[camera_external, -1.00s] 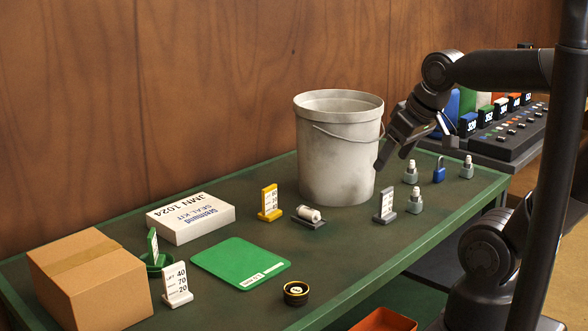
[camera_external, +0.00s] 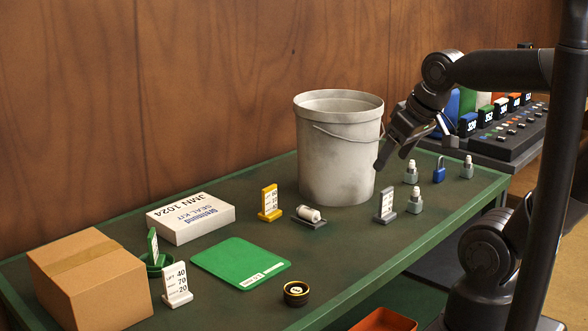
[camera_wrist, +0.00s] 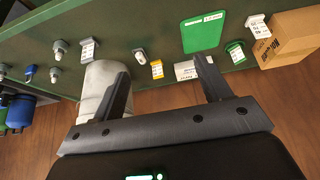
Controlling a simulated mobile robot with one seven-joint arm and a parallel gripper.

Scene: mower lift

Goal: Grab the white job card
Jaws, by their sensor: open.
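The white job card (camera_external: 177,284) stands upright on a white foot near the front left of the green bench, just right of the cardboard box. It shows dark print with numbers such as 40, 70 and 20. In the wrist view the white card (camera_wrist: 258,26) is at the upper right, beside the box. My gripper (camera_external: 389,150) is open and empty, in the air by the right side of the grey bucket, far from the card. In the wrist view its two fingers (camera_wrist: 163,85) are spread apart.
The bucket (camera_external: 338,160) stands between my gripper and the bench's left half. Near the white card are the cardboard box (camera_external: 90,285), green card (camera_external: 152,246), seal kit box (camera_external: 190,217) and green mat (camera_external: 240,263). Yellow (camera_external: 270,203) and grey (camera_external: 386,205) cards stand further right.

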